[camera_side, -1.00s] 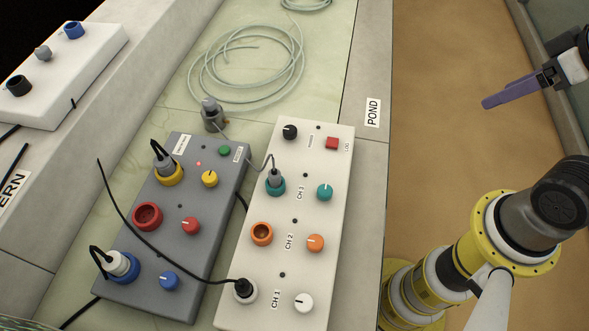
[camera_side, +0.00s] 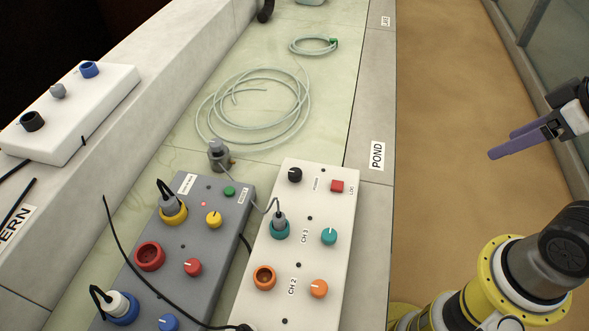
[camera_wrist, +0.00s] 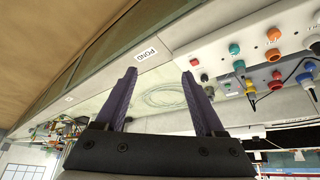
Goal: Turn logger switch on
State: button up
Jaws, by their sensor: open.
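The white logger box (camera_side: 340,215) lies on the pale bench top in the side view, with a red square switch (camera_side: 337,186) beside a LOG label at its far right corner. Whether the switch is on or off cannot be told. In the wrist view the red switch (camera_wrist: 194,62) shows small, just right of the right fingertip in the picture. My gripper (camera_side: 501,145), with purple fingers, is in the air over the tan floor, well right of the box. It also shows in the wrist view (camera_wrist: 159,72), its fingers apart with nothing between them.
A black knob (camera_side: 295,174) sits left of the switch; teal (camera_side: 329,236) and orange (camera_side: 318,288) knobs sit nearer. A grey box (camera_side: 190,245) with plugs and cables stands left. A coiled hose (camera_side: 253,108) lies behind. The bench edge near the POND label (camera_side: 377,155) is clear.

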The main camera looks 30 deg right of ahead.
jog(key=w+r+n, duration=0.6)
jog(key=w+r, duration=0.1)
jog(key=r, duration=0.2)
jog(key=n+g+h, duration=0.4)
jog(key=n+g, duration=0.1)
jog(key=n, duration=0.5)
send_over(295, 172)
jog(key=w+a, duration=0.1)
jog(key=w, duration=0.1)
notch_tip(295, 172, down, 12)
jog(key=s+a+f+n, duration=0.1)
jog(key=s+a+f, duration=0.1)
jog(key=a+f, duration=0.45)
jog(key=x, duration=0.5)
jog(key=d+x, duration=0.1)
jog(key=x, duration=0.9)
jog(key=shift+s+d+r, duration=0.25)
jog(key=shift+s+d, duration=0.05)
jog(key=shift+d, duration=0.05)
